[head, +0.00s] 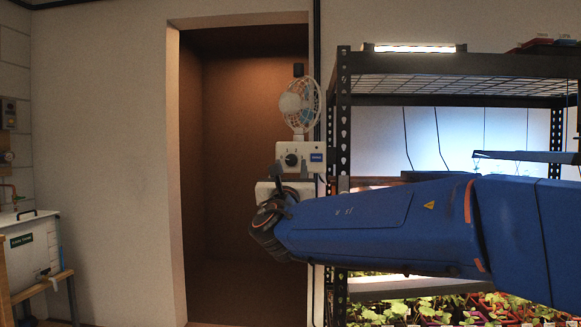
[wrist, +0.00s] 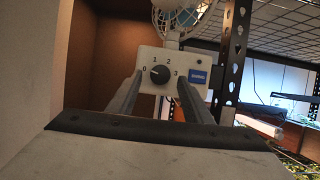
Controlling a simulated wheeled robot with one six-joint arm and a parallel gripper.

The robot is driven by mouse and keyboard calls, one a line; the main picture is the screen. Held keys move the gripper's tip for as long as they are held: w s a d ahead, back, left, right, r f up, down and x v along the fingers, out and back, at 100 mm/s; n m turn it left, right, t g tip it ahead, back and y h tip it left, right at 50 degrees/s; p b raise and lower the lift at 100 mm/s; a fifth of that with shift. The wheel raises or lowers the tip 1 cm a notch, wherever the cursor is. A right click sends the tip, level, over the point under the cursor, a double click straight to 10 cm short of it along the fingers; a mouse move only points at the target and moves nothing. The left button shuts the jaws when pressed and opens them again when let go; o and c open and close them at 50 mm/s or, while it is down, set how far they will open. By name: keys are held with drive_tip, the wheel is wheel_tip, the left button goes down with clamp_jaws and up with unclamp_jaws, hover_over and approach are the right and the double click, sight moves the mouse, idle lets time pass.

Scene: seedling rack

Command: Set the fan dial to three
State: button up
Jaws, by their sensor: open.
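The fan's white control box (head: 313,152) carries a round black dial (head: 291,159). In the wrist view the dial (wrist: 160,74) has the marks 0, 1, 2 and 3 around it, running from left over the top to right. Its pale pointer line seems to point left, toward 0, but it is small. My gripper (wrist: 160,84) is open, with one finger on each side of the dial in the picture. I cannot tell whether the fingertips reach the dial. In the head view my gripper (head: 281,180) is just below the box, partly hidden by my wrist.
The small white fan (head: 299,104) stands above the box, beside the black rack post (head: 342,120). A blue label (wrist: 198,77) is right of the dial. The rack (head: 420,64) with seedlings (head: 430,310) fills the right. A brown recess (head: 240,150) opens on the left.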

drive_tip(key=shift+w+r, duration=0.25)
drive_tip(key=shift+w, duration=0.45)
drive_tip(key=shift+c, duration=0.4)
drive_tip(key=c, duration=1)
